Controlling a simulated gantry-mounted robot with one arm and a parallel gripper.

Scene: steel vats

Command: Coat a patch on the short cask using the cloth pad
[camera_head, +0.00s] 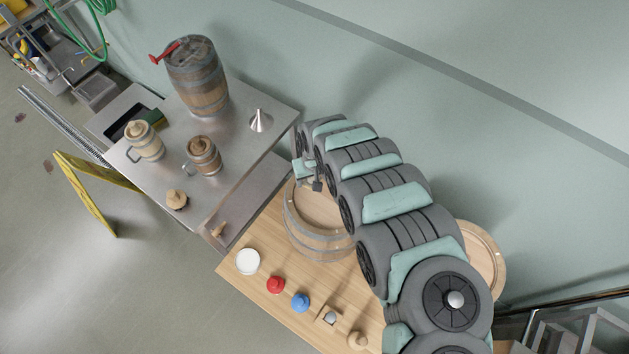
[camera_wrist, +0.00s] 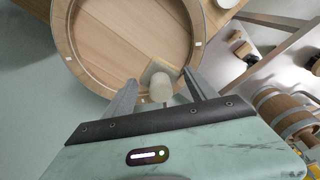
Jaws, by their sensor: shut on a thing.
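A short wooden cask (camera_head: 318,240) with grey hoops stands upright on the wooden table, its top partly hidden by my arm. In the wrist view its round, planked top and raised rim (camera_wrist: 67,48) fill the upper left. My gripper (camera_head: 311,185) is over the left side of the cask top. It is shut on the cloth pad (camera_wrist: 158,69), a pale square block with a rounded white grip (camera_wrist: 160,88) between the fingers. The pad is at the inner edge of the rim; I cannot tell whether it touches the wood. The pad is not clear in the head view.
A white pot (camera_head: 248,261), a red pot (camera_head: 275,284) and a blue pot (camera_head: 300,302) stand along the table's front edge. Left, a steel bench (camera_head: 240,148) holds a barrel (camera_head: 203,88), two tankards and a funnel (camera_head: 260,121). A round wooden thing (camera_head: 486,255) shows behind my arm.

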